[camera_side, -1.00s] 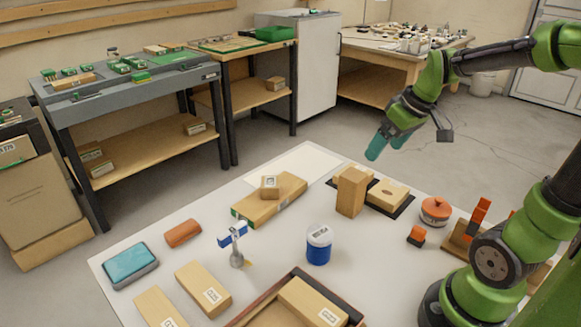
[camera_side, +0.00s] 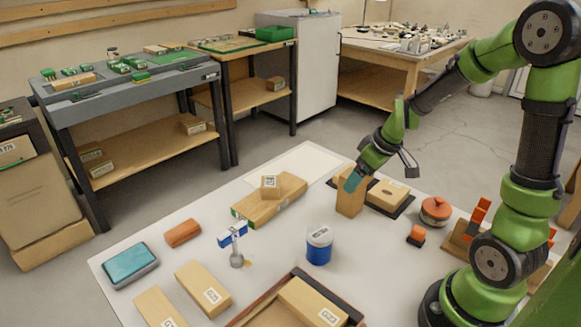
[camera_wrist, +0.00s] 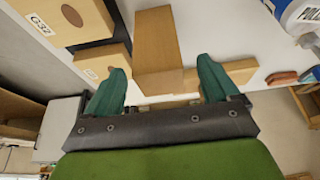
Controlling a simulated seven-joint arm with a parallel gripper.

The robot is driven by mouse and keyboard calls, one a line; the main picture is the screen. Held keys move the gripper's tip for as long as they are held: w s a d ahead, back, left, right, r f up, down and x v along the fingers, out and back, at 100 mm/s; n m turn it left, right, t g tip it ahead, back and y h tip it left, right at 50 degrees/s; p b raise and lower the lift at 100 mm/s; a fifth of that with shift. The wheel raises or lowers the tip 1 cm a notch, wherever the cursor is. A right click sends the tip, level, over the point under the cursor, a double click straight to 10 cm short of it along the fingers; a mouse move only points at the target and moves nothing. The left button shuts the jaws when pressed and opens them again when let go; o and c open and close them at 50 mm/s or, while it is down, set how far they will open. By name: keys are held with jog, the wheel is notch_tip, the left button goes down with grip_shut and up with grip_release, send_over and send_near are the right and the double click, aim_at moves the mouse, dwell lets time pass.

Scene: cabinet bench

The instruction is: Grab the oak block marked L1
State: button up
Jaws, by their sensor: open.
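An upright plain wooden block (camera_side: 350,206) stands at the back of the white table. My gripper (camera_side: 352,182) is by its top, with teal fingers partly hiding it. In the wrist view the same block (camera_wrist: 155,35) lies between the lines of my two open fingers (camera_wrist: 161,66), not clamped. Another small wooden block (camera_side: 270,187), with a white label, lies on a longer wooden plank (camera_side: 283,197). I cannot read an L1 mark on any block.
A holed block (camera_side: 388,195) on a dark base stands just right of the upright block. A blue-and-white jar (camera_side: 319,246), a blue-headed stand (camera_side: 235,247), an orange-red round object (camera_side: 435,211) and a tray (camera_side: 353,314) are nearby. Labelled blocks (camera_side: 203,289) lie at front left.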

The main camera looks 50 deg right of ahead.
jog(key=shift+w+x, duration=0.15)
jog(key=shift+x, duration=1.05)
jog(key=shift+w+x, duration=0.15)
jog(key=shift+x, duration=1)
jog(key=shift+d+r, duration=0.1)
jog(key=c, duration=1.2)
